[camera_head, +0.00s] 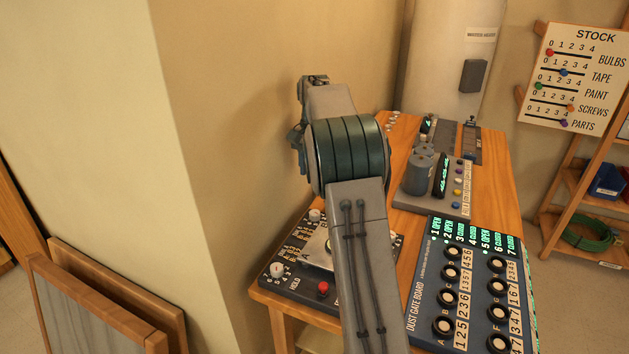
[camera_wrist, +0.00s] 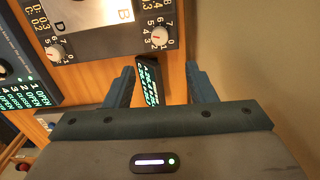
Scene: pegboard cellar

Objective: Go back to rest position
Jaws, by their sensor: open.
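My gripper (camera_wrist: 160,88) shows in the wrist view with its two dark fingers spread apart. It is open, with nothing held between the fingers. A small dark display with green text (camera_wrist: 150,82) shows between and beyond the fingertips; I cannot tell how far off it is. In the head view my arm rises from the bottom over the wooden table (camera_head: 486,185), and its upper end is near the beige wall. The fingers are hidden or too unclear to make out there.
The dust gate board (camera_head: 472,290) lies on the table's near right. A panel with knobs and a red button (camera_head: 323,288) is partly behind my arm. Grey cylinders (camera_head: 420,172) stand farther back. A wall corner (camera_head: 190,170) is close on the left. Shelves (camera_head: 584,205) stand right.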

